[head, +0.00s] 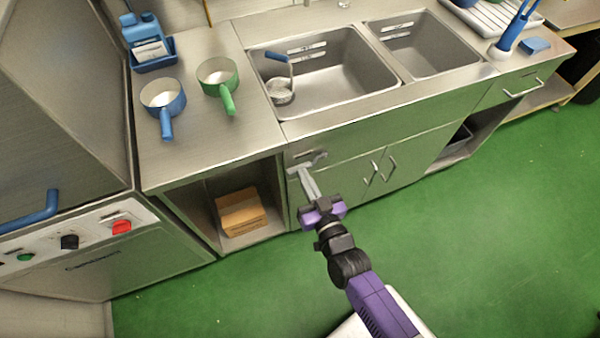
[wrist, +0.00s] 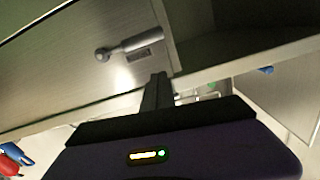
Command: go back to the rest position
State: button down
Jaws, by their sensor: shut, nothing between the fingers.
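My gripper (head: 306,178) is at the end of my purple and black arm, in front of the sink cabinet (head: 335,155) below the counter edge. In the head view its fingers are together with nothing between them, close to a small handle (head: 312,161) on the cabinet front. I cannot tell whether they touch the handle. In the wrist view the fingers (wrist: 158,90) show as a narrow dark shape, with the handle (wrist: 130,46) on the metal front just beyond them.
A blue saucepan (head: 162,97) and a green saucepan (head: 218,78) stand on the counter left of the sink (head: 335,98). A cardboard box (head: 240,212) is in the open shelf below. The green floor (head: 480,220) to the right is clear.

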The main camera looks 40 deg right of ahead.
jog(key=b+v, duration=0.1)
jog(key=v, duration=0.5)
jog(key=shift+s, duration=0.4)
jog(key=shift+a+r, duration=0.1)
jog(key=s+a+r+n+g+y, duration=0.1)
jog(key=s+a+r+n+y, duration=0.1)
jog(key=s+r, duration=0.6)
jog(key=s+a+r+n+g+y, duration=0.1)
jog(key=s+r+n+y, duration=0.1)
jog(key=s+r, duration=0.6)
jog(key=s, duration=0.4)
jog(key=shift+s+a+y, duration=0.3)
jog(key=shift+s+a, duration=0.05)
jog(key=shift+s, duration=0.05)
